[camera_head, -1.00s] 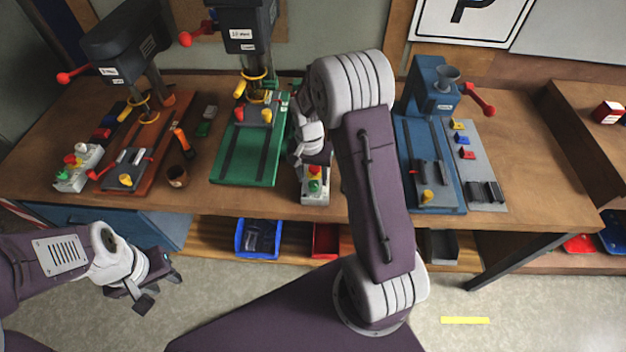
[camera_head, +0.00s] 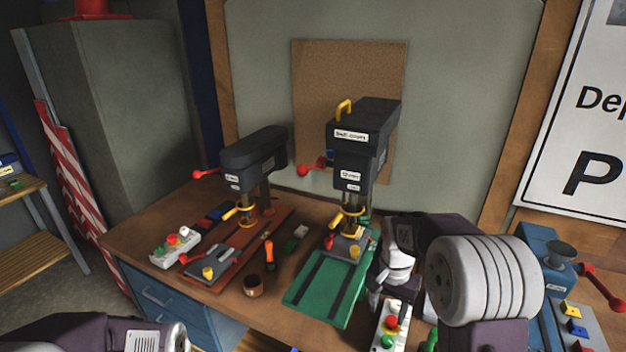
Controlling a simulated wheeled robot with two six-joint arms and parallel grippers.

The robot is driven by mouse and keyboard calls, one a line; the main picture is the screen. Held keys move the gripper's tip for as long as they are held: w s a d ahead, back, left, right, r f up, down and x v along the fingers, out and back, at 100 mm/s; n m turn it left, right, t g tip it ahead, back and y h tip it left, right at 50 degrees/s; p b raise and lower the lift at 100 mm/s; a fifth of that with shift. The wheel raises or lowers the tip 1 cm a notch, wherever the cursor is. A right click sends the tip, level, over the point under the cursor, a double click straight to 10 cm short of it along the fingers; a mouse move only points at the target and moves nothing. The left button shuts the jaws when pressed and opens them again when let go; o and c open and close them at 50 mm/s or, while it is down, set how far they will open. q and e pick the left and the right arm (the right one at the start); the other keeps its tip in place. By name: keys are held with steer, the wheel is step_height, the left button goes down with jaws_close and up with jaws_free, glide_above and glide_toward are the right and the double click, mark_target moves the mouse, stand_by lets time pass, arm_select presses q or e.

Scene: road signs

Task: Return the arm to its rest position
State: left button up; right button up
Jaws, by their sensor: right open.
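My right arm reaches in from the lower right over the workbench (camera_head: 135,237). My right gripper (camera_head: 376,298) points down beside the green drill-press base (camera_head: 322,290), just above a grey control box (camera_head: 392,325) with red and green buttons. The gripper is small and partly hidden by my arm, but its jaws are apart and I see nothing held. I cannot tell whether it touches the box. Part of my left arm shows at the bottom left edge; its gripper is out of view.
Two dark drill presses (camera_head: 256,160) (camera_head: 360,150) stand on the bench. A second control box (camera_head: 175,247), an orange-handled screwdriver (camera_head: 269,256) and a brown cup (camera_head: 253,286) lie left of the green base. A blue machine (camera_head: 545,250) stands at the right.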

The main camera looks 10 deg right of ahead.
steer(key=s+a+f+n, duration=0.2)
steer(key=s+a+n, duration=0.1)
steer(key=s, duration=0.4)
steer(key=s+a+f+n+t, duration=0.1)
steer(key=s+a+f+n, duration=0.1)
steer(key=s, duration=0.5)
steer(key=a+n, duration=0.1)
steer(key=n, duration=0.1)
steer(key=shift+n+y, duration=0.3)
steer(key=shift+n, duration=0.1)
